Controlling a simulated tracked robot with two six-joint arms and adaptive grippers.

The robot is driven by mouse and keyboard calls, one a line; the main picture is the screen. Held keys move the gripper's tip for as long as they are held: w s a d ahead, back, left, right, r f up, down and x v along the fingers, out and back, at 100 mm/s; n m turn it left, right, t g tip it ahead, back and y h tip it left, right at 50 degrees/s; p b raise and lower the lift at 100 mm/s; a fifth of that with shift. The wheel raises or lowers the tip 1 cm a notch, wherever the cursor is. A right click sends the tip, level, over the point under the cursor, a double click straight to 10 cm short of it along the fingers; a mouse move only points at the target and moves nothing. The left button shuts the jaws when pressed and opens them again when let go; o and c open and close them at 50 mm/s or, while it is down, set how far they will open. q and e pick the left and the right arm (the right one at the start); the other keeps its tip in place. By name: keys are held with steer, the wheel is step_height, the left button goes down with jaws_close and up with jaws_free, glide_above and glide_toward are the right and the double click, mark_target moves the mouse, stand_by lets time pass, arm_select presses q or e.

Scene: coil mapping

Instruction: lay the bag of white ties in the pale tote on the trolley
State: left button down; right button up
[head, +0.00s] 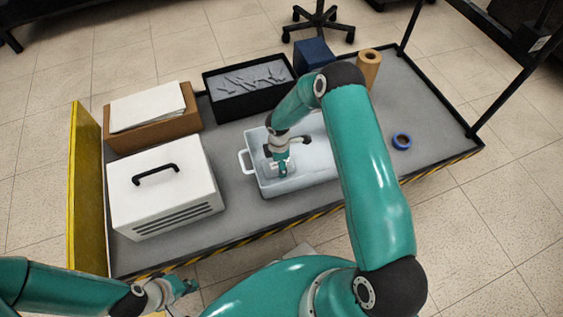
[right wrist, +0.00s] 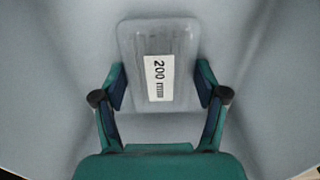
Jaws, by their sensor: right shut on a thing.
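The pale tote (head: 292,189) stands on the grey trolley (head: 235,215), with a white handle at its left end. My right gripper (head: 281,168) reaches down inside the tote. In the right wrist view, my right gripper (right wrist: 161,88) is shut on a clear greyish bag (right wrist: 160,38) with a white label reading 200 mm. The bag lies flat to the camera between the two fingers, over a pale surface. Whether it touches the tote floor I cannot tell. My left gripper (head: 178,290) is low at the front left, off the trolley and apart from the tote; its fingers are too small to judge.
A white case (head: 165,190) with a black handle stands left of the tote. Behind are a cardboard box (head: 160,132) with papers, a black bin (head: 230,105) of grey pieces and a blue box (head: 313,52). A brown roll (head: 368,66) and blue tape (head: 401,141) stand right.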

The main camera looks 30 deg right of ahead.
steer(key=shift+f, duration=0.1)
steer(key=o, duration=1.1)
steer(key=shift+o, duration=0.2)
steer(key=shift+r, duration=0.7)
step_height(320, 180, up, 11)
steer(key=p, duration=0.3)
steer(key=shift+p, duration=0.4)
